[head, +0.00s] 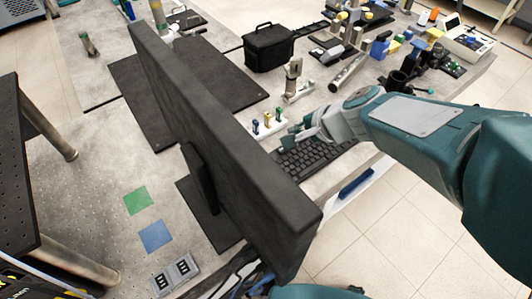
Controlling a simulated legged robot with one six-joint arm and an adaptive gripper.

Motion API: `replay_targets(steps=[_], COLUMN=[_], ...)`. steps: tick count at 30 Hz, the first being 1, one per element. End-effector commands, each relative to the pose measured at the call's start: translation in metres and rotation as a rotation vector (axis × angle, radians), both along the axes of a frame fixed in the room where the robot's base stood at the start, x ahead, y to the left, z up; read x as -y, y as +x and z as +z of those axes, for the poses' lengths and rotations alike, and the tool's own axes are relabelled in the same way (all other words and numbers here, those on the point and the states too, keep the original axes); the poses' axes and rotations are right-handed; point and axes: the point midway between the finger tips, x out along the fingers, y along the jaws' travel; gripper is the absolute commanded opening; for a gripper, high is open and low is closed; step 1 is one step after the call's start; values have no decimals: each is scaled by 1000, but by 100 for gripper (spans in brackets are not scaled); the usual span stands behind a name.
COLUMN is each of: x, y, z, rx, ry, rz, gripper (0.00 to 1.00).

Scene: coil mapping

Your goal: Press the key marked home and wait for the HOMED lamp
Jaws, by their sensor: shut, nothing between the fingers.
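A black keyboard (308,158) lies on the grey bench near its front edge. My gripper (291,137) is shut and empty, over the keyboard's far-left part. The gripper and wrist hide some of the keys. I cannot read any key labels, so I cannot tell which key is marked home, or whether the fingertips touch the keys. A large black monitor (215,130) stands on the bench left of the keyboard, seen from its side and back. Its screen is turned away from me. No HOMED lamp can be made out.
Small coloured pieces (266,122) stand on a white holder just beyond my gripper. A metal stand (294,82), a black bag (268,48) and a cluttered area of tools lie farther back. Green (137,200) and blue (155,236) squares lie left of the monitor.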

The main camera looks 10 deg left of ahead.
Motion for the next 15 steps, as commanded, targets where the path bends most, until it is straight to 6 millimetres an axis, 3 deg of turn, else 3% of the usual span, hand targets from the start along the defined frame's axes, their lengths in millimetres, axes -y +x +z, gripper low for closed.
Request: replay_targets(steps=[15], x=[-67], y=[49], z=[-69], rx=[-281], ry=[221], rz=[-335], gripper=[0])
